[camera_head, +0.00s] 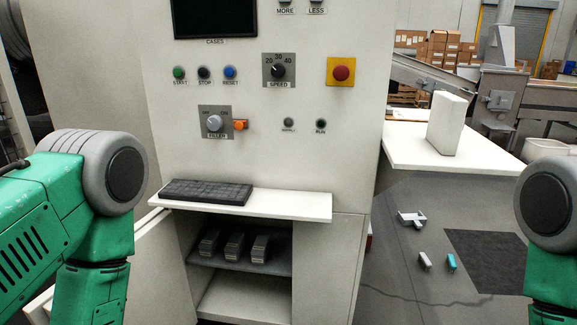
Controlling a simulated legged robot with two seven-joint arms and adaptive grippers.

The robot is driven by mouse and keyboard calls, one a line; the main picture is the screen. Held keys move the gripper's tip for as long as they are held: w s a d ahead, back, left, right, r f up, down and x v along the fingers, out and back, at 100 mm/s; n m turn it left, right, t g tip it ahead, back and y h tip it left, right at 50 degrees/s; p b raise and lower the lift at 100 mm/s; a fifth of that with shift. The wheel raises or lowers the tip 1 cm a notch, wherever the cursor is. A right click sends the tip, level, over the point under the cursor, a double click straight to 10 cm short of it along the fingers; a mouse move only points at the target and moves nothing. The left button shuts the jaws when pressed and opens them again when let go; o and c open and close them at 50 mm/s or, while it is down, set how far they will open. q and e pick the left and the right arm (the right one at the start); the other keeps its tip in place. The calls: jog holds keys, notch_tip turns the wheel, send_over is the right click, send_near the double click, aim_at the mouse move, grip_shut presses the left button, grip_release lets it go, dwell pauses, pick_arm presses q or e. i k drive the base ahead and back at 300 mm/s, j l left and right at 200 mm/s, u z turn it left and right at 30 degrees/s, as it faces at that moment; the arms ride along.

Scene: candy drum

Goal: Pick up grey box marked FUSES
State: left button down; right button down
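Three small grey boxes stand side by side on the shelf (200,260) inside the open cabinet under the control panel. They are the left box (209,243), the middle box (234,246) and the right box (259,249). Each has a pale label on its front, too small to read, so I cannot tell which is marked FUSES. My green arms show at the left and right edges, but both grippers are out of view.
A ledge (290,205) with a black keyboard (206,192) juts out above the cabinet opening. A white table (400,150) with an upright white box (447,123) stands at right. Small items, including a teal one (452,262), lie on the floor near a dark mat (487,262).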

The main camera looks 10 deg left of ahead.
aim_at(210, 242)
jog(key=i+j, duration=0.1)
jog(key=j, duration=0.35)
jog(key=i+j, duration=0.1)
jog(key=j, duration=0.4)
jog(key=i+j, duration=0.1)
jog(key=j, duration=0.35)
jog(key=i+j, duration=0.1)
jog(key=j, duration=0.4)
jog(key=i+j, duration=0.1)
jog(key=j, duration=0.35)
jog(key=i+j+z, duration=0.1)
jog(key=j+z, duration=0.15)
jog(key=j, duration=0.7)
jog(key=j+z, duration=0.45)
jog(key=k+j+z, duration=0.15)
jog(key=j+z, duration=0.25)
jog(key=j, duration=0.15)
jog(key=k+j, duration=0.35)
jog(key=i+l, duration=0.2)
jog(key=i, duration=0.2)
jog(key=i+l+u, duration=0.1)
jog(key=l+u, duration=1.4)
